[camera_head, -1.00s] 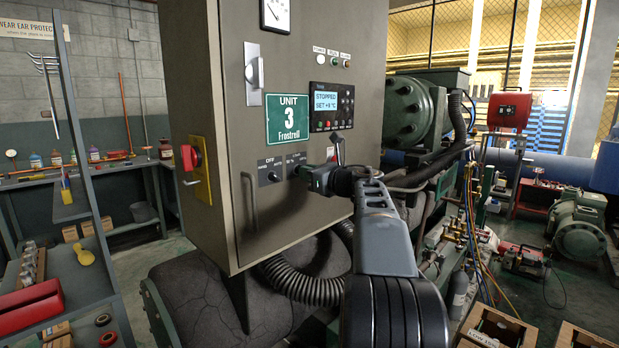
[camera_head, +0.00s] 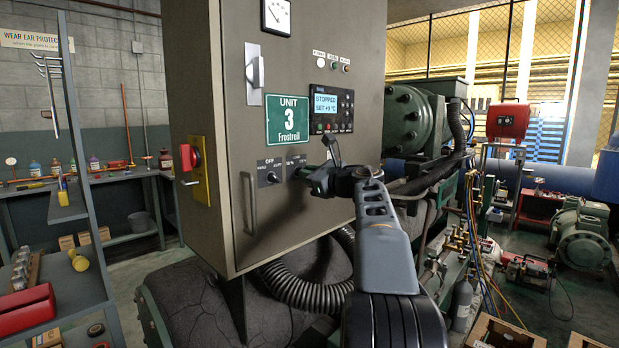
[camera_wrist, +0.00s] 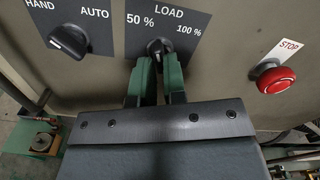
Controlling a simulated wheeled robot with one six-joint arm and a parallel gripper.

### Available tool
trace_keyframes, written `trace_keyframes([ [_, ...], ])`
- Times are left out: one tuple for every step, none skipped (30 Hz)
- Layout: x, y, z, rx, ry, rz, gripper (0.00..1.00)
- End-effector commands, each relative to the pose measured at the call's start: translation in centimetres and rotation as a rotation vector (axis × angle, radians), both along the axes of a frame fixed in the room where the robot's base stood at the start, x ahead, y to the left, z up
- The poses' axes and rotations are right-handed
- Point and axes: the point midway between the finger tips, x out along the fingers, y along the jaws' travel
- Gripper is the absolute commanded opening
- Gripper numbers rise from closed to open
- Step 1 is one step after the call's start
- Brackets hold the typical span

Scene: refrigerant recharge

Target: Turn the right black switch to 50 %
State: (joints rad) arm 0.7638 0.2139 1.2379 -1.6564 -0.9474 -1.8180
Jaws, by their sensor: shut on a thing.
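The right black switch (camera_wrist: 157,46) is the LOAD selector on the grey cabinet, with "50 %" printed to its upper left and "100 %" to its right. In the wrist view my gripper (camera_wrist: 158,62) has its green fingers shut on the switch's knob, one on each side. Only the knob's top shows, so its exact pointing is hard to tell. In the head view my gripper (camera_head: 322,178) is at the cabinet front and hides this switch. The left black switch (camera_wrist: 70,40), marked HAND and AUTO, also shows in the head view (camera_head: 271,178).
A red STOP button (camera_wrist: 272,76) sits right of the gripper. Above are a display panel (camera_head: 332,109) reading STOPPED and the green Unit 3 sign (camera_head: 288,120). A vertical door handle (camera_head: 250,203) and a red-yellow isolator switch (camera_head: 193,160) are to the left.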

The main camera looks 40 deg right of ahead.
Motion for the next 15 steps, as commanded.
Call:
trace_keyframes([
  [0.03, 0.01, -0.04, 0.0, 0.001, 0.001, 0.0],
  [0.03, 0.01, -0.04, 0.001, 0.001, 0.001, 0.0],
  [0.03, 0.01, -0.04, 0.001, 0.001, 0.001, 0.0],
  [0.03, 0.01, -0.04, 0.001, 0.001, 0.001, 0.0],
  [0.03, 0.01, -0.04, 0.001, 0.001, 0.001, 0.0],
  [0.03, 0.01, -0.06, 0.0, 0.001, 0.001, 0.0],
  [0.03, 0.02, -0.08, -0.003, 0.001, 0.001, 0.0],
  [0.03, 0.01, -0.11, -0.007, 0.0, 0.001, 0.0],
  [0.03, 0.0, -0.16, -0.018, -0.003, 0.001, 0.0],
  [0.03, 0.01, -0.21, -0.028, -0.004, 0.001, 0.0],
  [0.03, 0.0, -0.25, -0.039, -0.006, 0.001, 0.0],
  [0.03, 0.0, -0.3, -0.055, -0.009, 0.0, 0.0],
  [0.03, 0.0, -0.31, -0.069, -0.012, 0.0, 0.0],
  [0.03, 0.0, -0.29, -0.084, -0.015, 0.0, 0.0],
  [0.02, 0.01, -0.28, -0.102, -0.018, 0.0, 0.0],
])
